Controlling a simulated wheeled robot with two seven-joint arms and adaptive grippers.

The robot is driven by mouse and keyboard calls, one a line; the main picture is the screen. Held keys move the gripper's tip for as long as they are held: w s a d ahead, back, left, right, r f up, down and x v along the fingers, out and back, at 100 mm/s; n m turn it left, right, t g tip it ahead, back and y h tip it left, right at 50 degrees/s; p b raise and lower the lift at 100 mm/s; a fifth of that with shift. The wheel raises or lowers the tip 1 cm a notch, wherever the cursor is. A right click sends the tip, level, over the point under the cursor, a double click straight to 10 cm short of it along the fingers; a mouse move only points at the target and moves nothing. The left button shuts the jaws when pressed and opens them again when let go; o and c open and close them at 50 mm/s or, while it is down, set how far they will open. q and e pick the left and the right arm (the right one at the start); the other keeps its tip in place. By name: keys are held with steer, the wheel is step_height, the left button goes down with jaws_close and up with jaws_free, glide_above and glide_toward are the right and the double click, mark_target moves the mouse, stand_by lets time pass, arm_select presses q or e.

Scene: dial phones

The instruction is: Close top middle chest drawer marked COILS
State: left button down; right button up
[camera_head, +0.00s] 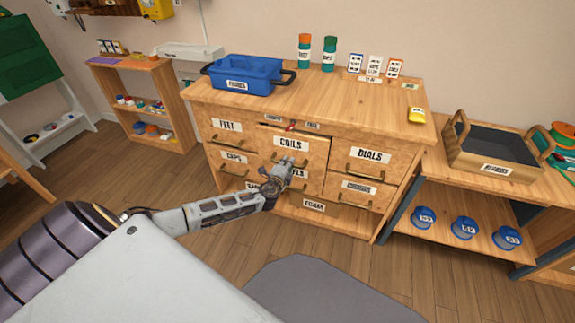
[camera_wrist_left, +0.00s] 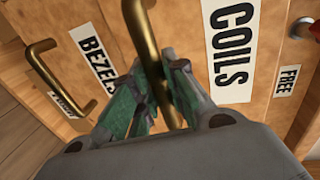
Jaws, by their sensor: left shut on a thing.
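The wooden chest (camera_head: 335,110) stands ahead of me. Its COILS drawer (camera_head: 318,148) is at top middle, with a white label, between the FEET drawer (camera_head: 227,126) and the DIALS drawer (camera_head: 371,155). The COILS front seems to stand a little proud of its neighbours, with a dark gap above its left part. My left gripper (camera_head: 289,163) is in front of it, just below the label. In the left wrist view its fingers (camera_wrist_left: 167,88) are shut on the brass COILS handle (camera_wrist_left: 148,35), beside the label. My right gripper is not in view.
A FREE tag (camera_head: 313,125) and a small red part (camera_head: 290,128) sit above the drawer. The BEZELS drawer (camera_wrist_left: 103,65) is below. A blue bin (camera_head: 245,75) stands on top of the chest. A bench (camera_head: 470,193) with a tray stands at the right. Floor is clear at the left.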

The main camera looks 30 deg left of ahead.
arm_select(q)
steer(key=w, duration=0.1)
steer(key=w+a+b, duration=0.1)
steer(key=w, duration=0.1)
steer(key=shift+w+r, duration=0.1)
steer(key=shift+w, duration=0.15)
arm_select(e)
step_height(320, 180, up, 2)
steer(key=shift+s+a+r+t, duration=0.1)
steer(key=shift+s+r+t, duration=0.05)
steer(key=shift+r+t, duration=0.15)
arm_select(q)
steer(key=c, duration=1.8)
jaws_free()
steer(key=o, duration=0.4)
steer(key=shift+w, duration=0.15)
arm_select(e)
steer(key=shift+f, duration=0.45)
arm_select(q)
glide_toward(290, 157)
steer(key=shift+v, duration=1.2)
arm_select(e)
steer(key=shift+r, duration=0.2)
arm_select(q)
steer(key=shift+d, duration=0.15)
